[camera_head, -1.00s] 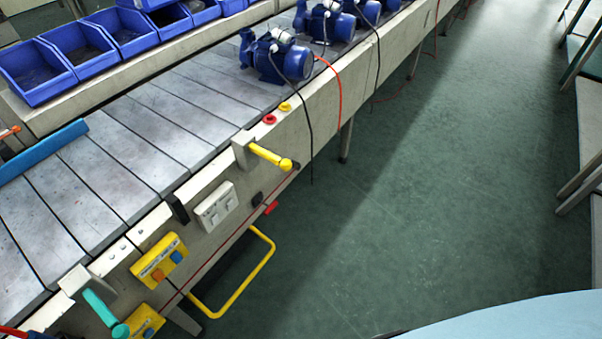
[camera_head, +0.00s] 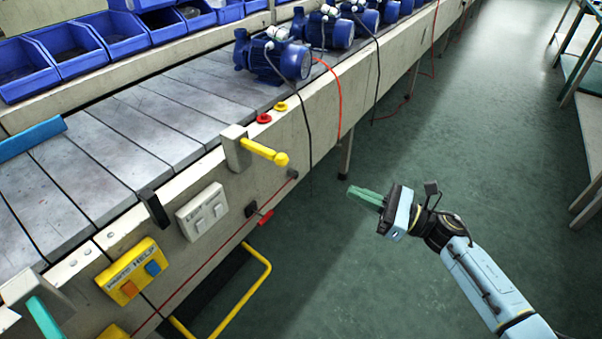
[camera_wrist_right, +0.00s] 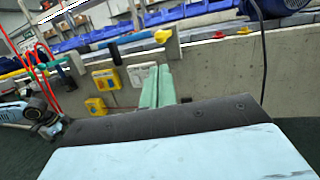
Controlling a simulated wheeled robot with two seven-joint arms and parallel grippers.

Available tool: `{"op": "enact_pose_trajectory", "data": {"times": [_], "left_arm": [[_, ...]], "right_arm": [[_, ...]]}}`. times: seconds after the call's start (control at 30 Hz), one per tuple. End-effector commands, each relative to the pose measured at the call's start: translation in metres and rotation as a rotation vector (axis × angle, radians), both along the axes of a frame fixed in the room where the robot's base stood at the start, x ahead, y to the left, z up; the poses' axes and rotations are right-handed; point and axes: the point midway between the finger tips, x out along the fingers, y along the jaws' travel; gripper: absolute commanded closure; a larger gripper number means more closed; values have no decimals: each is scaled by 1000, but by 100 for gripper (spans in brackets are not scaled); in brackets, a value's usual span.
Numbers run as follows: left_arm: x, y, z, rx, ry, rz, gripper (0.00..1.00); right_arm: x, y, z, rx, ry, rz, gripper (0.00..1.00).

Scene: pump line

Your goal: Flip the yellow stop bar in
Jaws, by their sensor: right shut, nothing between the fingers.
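The yellow stop bar (camera_head: 264,151) sits on a grey bracket (camera_head: 236,150) at the conveyor's near edge. It sticks out from the conveyor toward the aisle, its rounded end over the floor side. It also shows in the right wrist view (camera_wrist_right: 163,36), above and just beyond my fingers. My right gripper (camera_head: 352,192) is shut and empty, with its green fingers together pointing left toward the conveyor. It is apart from the bar, to its right and lower in the head view. The closed fingers also show in the wrist view (camera_wrist_right: 157,85).
Blue pumps (camera_head: 278,58) with hanging cables stand on the conveyor (camera_head: 120,130). Below the bar are a white switch box (camera_head: 203,211), a yellow button box (camera_head: 132,272) and a yellow rail (camera_head: 245,300). The aisle floor (camera_head: 430,130) is clear.

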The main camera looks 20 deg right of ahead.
Motion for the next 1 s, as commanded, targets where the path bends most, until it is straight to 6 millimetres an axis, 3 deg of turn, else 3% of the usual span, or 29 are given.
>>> {"op": "enact_pose_trajectory", "data": {"times": [0.37,1.0], "left_arm": [[0,0,0,0,0,0,64],[1,-1,2,0,-2,-1,64]], "right_arm": [[6,7,2,6,4,-2,100],[82,94,24,6,6,-2,100]]}}
